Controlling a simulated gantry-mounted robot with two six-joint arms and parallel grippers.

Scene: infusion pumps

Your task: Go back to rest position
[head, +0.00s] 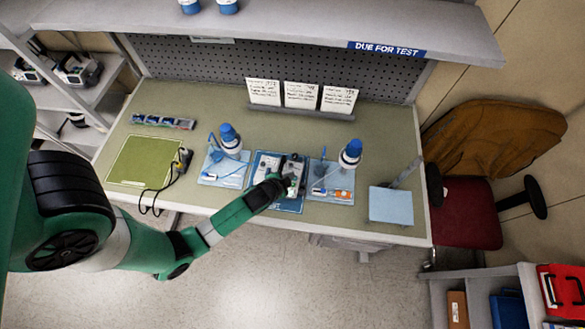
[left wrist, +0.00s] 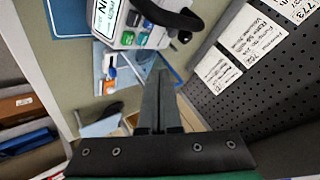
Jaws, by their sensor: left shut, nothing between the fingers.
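My left gripper (head: 281,182) reaches over the middle of the bench (head: 230,117), at a pump. In the left wrist view its fingers (left wrist: 158,100) are shut together with nothing between them. The infusion pump (head: 293,172), white and grey with a dark handle, sits on the blue mat (head: 290,206) at the bench's middle. It also shows in the left wrist view (left wrist: 130,22), just beyond the fingertips. Whether the fingers touch it, I cannot tell. My right gripper is not in view.
Blue-capped bottles (head: 350,153) stand on light blue trays beside the mat. A green mat (head: 143,160) lies at left, with a black cable near it. Cards (head: 302,95) stand at the back. A chair (head: 466,213) is right of the bench.

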